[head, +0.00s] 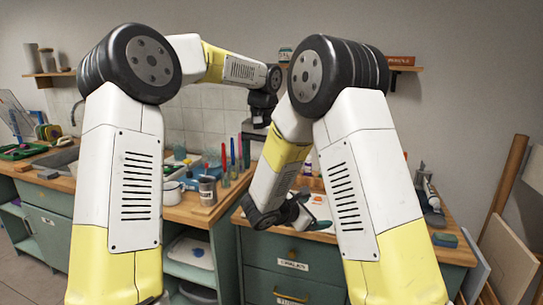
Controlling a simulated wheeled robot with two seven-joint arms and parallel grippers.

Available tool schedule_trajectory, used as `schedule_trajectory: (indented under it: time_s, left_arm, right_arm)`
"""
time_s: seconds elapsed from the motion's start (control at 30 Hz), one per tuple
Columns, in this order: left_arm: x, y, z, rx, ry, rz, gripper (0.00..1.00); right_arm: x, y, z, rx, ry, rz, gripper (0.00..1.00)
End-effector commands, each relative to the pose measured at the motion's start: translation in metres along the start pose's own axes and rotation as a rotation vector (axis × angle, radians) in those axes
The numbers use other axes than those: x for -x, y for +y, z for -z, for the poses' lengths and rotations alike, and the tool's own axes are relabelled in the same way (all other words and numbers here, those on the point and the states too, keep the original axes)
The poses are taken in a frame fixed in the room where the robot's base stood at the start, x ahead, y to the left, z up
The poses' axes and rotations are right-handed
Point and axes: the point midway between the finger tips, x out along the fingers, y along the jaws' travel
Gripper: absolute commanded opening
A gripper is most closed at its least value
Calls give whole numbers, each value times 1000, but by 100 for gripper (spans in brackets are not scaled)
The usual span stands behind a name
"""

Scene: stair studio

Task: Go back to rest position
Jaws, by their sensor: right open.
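My right gripper (298,208) is open and sits low over the wooden counter, in front of a pale tray or sheet (318,208) with small orange pieces. Part of it is hidden behind my right arm's links. I cannot see anything held in it. My left arm rises from the left and reaches across to the upper middle, ending at a dark wrist area. The fingers of my left gripper cannot be made out there.
The wooden counter (190,212) on green cabinets (285,262) runs along the wall. A glass jar (207,190), a white mug (172,193) and upright coloured tools (232,152) stand left of my right gripper. Boards (508,262) lean at the far right.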

Motion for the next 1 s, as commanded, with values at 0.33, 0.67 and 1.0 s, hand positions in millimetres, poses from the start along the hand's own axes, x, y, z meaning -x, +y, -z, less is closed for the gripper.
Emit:
schedule_trajectory:
  time_s: [0.33,0.67,1.0]
  left_arm:
    - [60,-18,-115,60,140,28,79]
    - [66,-23,-237,195,309,-33,79]
    - [44,-11,-308,303,446,-123,79]
  right_arm:
    - [54,-124,-92,-749,191,453,88]
    - [152,-174,-110,-1507,482,749,88]
    - [223,-166,-125,-2002,756,857,88]
